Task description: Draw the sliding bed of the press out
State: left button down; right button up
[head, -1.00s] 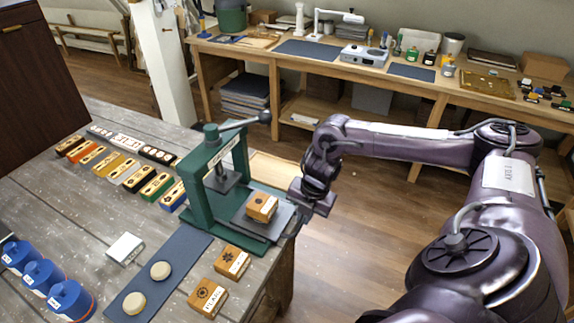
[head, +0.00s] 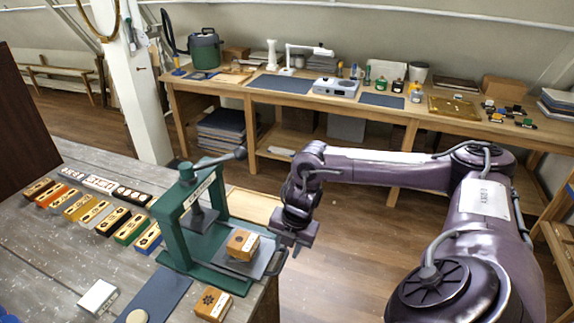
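The green press (head: 172,232) stands on the grey table, its lever pointing up to the right. Its sliding bed (head: 262,261) is a dark flat plate in the base, with a looped handle (head: 280,263) at its right end. A wooden stamp block (head: 243,244) sits on the bed, to the right of the press screw. My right gripper (head: 291,238) hangs just above and beside the handle end of the bed. I cannot tell whether it touches the handle, and its fingers are too dark and side-on to read. My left gripper is out of view.
Another wooden block (head: 213,304) lies in front of the press, by a blue mat (head: 158,296). A row of coloured blocks (head: 98,217) lies to the left. Open floor (head: 345,255) is to the right of the table. A workbench (head: 400,112) stands behind.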

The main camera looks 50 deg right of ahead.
notch_tip(320, 180, up, 6)
jog(key=s+b, duration=0.1)
jog(key=shift+d, duration=0.25)
jog(key=shift+s+r, duration=0.1)
dwell(0.3)
